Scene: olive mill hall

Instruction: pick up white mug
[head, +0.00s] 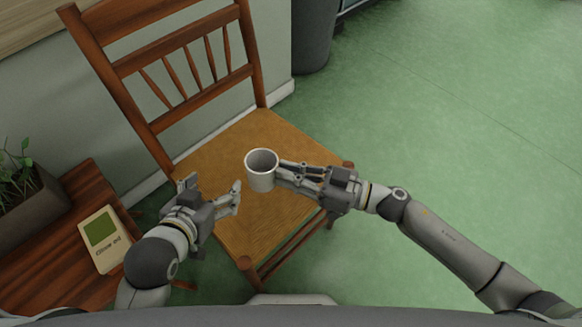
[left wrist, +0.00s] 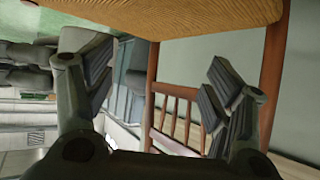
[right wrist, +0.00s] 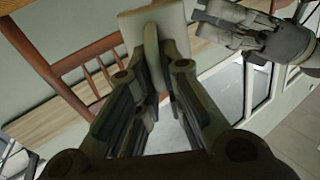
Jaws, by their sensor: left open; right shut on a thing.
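The white mug (head: 261,172) is upright in the head view, in front of the wooden chair's woven seat (head: 217,151). My right gripper (head: 285,176) comes from the right and is shut on the mug's handle. In the right wrist view the mug (right wrist: 127,32) shows at the top, with its handle between the fingers. I cannot tell for sure whether its base clears the seat. My left gripper (head: 213,189) is open and empty, left of the mug and apart from it. Its spread fingers show in the left wrist view (left wrist: 161,85).
A wooden side table (head: 88,186) at the left holds a potted plant (head: 25,205) and a cream box or book (head: 102,240) with a green square. The chair's slatted back (head: 185,75) rises behind the seat. A dark bin (head: 313,35) stands behind. Green floor at the right is clear.

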